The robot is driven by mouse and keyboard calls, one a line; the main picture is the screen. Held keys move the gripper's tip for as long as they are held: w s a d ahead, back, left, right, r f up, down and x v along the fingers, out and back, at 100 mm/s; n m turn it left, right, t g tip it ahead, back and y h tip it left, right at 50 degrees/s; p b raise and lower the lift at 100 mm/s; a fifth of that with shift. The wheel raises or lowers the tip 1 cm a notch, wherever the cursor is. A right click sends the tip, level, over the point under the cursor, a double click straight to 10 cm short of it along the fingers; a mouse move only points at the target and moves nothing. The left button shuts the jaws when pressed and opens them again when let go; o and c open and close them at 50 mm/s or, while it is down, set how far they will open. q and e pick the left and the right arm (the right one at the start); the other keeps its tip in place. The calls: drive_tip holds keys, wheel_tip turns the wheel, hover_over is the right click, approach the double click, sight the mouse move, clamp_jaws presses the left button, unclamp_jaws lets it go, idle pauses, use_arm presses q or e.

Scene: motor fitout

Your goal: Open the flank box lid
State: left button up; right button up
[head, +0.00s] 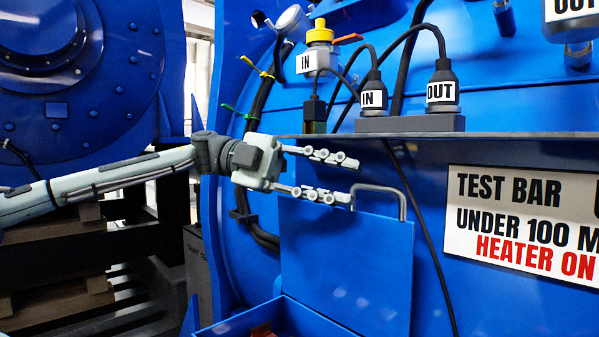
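The flank box (345,322) is at the bottom centre, against the blue motor housing. Its blue lid (346,270) stands upright behind the box opening, so the box is open at the top and something reddish shows inside. A grey bar handle (385,188) sticks up at the lid's upper right edge. My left gripper (352,181) is open, its two fingers apart and pointing right. Its lower finger is at the handle's left end; I cannot tell whether they touch. Nothing is between the fingers. My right gripper is not in view.
A grey ledge (480,135) runs just above the gripper, carrying the IN and OUT connectors (441,92) with black cables. A yellow-capped valve (320,35) is above left. A white warning sign (525,222) is at right. A black cable hangs right of the handle.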

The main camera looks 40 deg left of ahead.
use_arm(q)
drive_tip(key=v, duration=0.6)
drive_tip(key=shift+a, duration=0.2)
drive_tip(key=shift+s, duration=0.1)
